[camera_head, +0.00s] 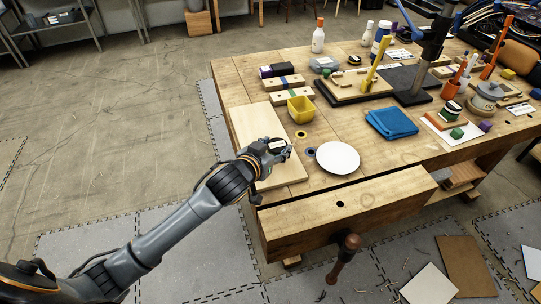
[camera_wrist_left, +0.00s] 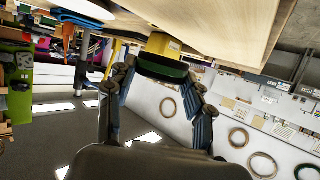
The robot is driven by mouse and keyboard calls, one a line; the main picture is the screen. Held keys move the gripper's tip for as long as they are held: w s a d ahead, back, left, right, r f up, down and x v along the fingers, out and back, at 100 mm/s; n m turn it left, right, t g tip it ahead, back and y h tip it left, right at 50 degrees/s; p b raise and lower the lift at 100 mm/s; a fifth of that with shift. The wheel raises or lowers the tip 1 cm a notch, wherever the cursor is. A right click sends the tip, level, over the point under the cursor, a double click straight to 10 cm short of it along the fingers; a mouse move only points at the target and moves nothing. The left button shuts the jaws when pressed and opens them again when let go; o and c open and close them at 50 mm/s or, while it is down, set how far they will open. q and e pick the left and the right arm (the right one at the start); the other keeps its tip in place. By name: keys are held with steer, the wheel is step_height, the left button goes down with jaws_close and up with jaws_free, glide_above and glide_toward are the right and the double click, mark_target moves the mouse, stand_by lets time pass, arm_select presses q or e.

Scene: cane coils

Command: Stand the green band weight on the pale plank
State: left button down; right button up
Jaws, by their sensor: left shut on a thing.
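The pale plank (camera_head: 252,120) lies flat at the left edge of the workbench. My left gripper (camera_head: 279,152) is over the plank's near right part, shut on a dark piece with a green edge, which I take to be the green band weight. The piece (camera_wrist_left: 162,67) sits between the fingertips in the left wrist view, close to the pale wood surface. In the head view the fingers mostly hide it. I cannot tell whether it touches the plank. My right gripper is not in view.
A white disc (camera_head: 338,158) lies right of the gripper. A yellow bin (camera_head: 301,112) stands behind it, near banded wooden blocks (camera_head: 292,95). A folded blue cloth (camera_head: 391,123) lies farther right. Tools crowd the back right. The plank's far part is clear.

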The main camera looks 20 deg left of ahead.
arm_select(q)
steer(key=f, duration=0.1)
steer(key=a+f, duration=0.1)
steer(key=f, duration=0.1)
steer(key=shift+s+f, duration=0.1)
steer(key=shift+f, duration=0.2)
steer(key=shift+d+f, duration=0.1)
steer(key=shift+f, duration=0.15)
steer(key=shift+f, duration=0.1)
steer(key=c, duration=0.5)
jaws_free()
steer(key=shift+f, duration=0.1)
steer(key=b+v, duration=0.1)
steer(key=v, duration=1.1)
steer(key=shift+r, duration=0.25)
